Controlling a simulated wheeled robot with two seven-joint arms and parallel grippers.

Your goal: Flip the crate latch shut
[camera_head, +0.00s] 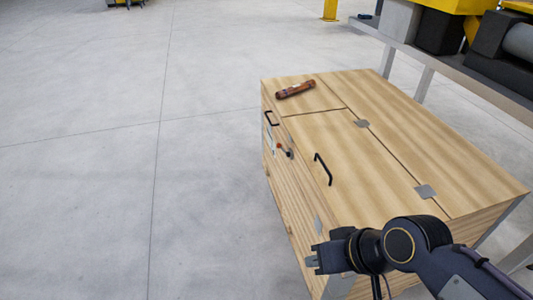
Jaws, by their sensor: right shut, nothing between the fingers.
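The wooden crate (390,190) stands on the floor at the right of the head view, with its hinged lid lying flat. The latch (284,150), small with an orange-brown part and a metal part, is on the crate's left side face near the top edge. I cannot tell its exact position. My right gripper (311,262) is shut and empty. It is at the crate's near left corner, well apart from the latch. My left gripper is not in view.
A copper-coloured tube (295,89) lies on the crate's far top panel. A black handle (323,169) stands up from the lid, and another handle (270,118) is on the side face. A metal-framed bench (450,68) runs behind at the right. The floor (100,170) at left is clear.

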